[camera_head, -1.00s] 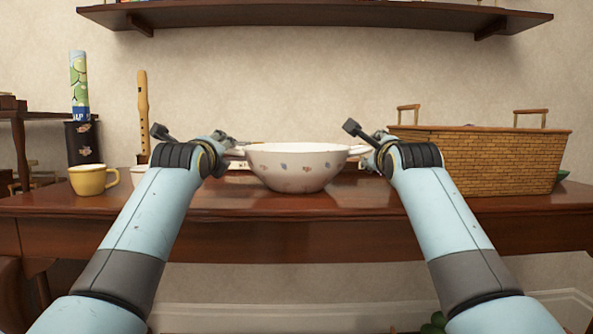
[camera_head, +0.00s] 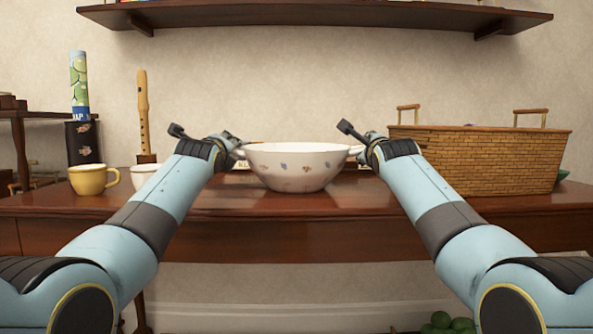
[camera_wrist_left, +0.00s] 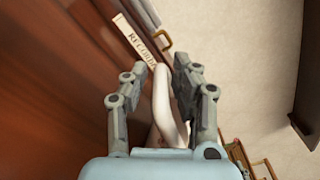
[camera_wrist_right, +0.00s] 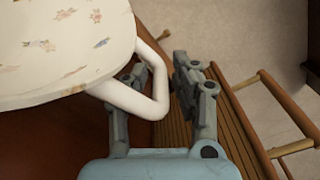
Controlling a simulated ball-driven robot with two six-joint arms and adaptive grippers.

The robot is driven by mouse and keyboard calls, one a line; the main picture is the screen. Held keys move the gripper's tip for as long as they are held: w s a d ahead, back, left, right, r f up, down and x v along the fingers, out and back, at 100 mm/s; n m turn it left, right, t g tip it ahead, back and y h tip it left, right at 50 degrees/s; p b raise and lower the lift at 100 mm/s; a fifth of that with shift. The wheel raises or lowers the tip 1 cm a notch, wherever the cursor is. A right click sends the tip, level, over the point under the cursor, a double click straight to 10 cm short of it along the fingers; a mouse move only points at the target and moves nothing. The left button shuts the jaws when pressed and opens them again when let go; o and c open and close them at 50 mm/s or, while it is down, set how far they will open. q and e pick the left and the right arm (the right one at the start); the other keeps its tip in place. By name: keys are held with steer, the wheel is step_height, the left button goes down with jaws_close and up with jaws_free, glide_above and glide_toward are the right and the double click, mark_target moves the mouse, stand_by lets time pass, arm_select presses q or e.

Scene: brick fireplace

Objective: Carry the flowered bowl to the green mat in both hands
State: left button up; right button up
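The flowered bowl (camera_head: 297,168), white with small flower prints and a handle on each side, stands upright on the brown wooden table (camera_head: 290,202). My left gripper (camera_wrist_left: 162,74) is open, with the bowl's left handle (camera_wrist_left: 163,100) between its fingers and a gap beside it. My right gripper (camera_wrist_right: 160,74) is open around the right handle (camera_wrist_right: 153,103), with a gap to at least one finger. In the head view both grippers are partly hidden by my wrists, the right one (camera_head: 368,150) close to the handle. I cannot make out a green mat.
A wicker basket (camera_head: 485,162) with wooden handles stands close right of my right gripper. A yellow cup (camera_head: 93,180), a white cup (camera_head: 145,174), a recorder on a stand (camera_head: 143,112) and a dark canister (camera_head: 83,143) stand left. A shelf (camera_head: 310,16) hangs above.

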arm_select(q)
jaws_close()
arm_select(e)
jaws_close()
